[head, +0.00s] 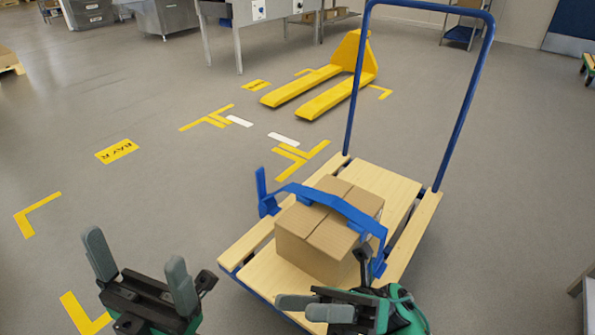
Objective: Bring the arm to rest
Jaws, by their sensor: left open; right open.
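My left gripper (138,252) is at the lower left, over the grey floor. Its two grey fingers point up and stand wide apart, with nothing between them. My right gripper (295,307) is at the bottom centre, in front of the cardboard box (318,258). Its grey fingers point left and look empty; from this angle they appear close together. The closed box sits on the wooden deck of a trolley (375,182). A blue bracket-like piece (335,201) lies across the box top. My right arm hides part of the deck's near edge.
The trolley's tall blue handle (467,95) rises at its far end. A yellow pallet jack (325,85) stands behind, among yellow floor markings (117,151). Metal tables (265,15) line the back. The floor left of the trolley is clear.

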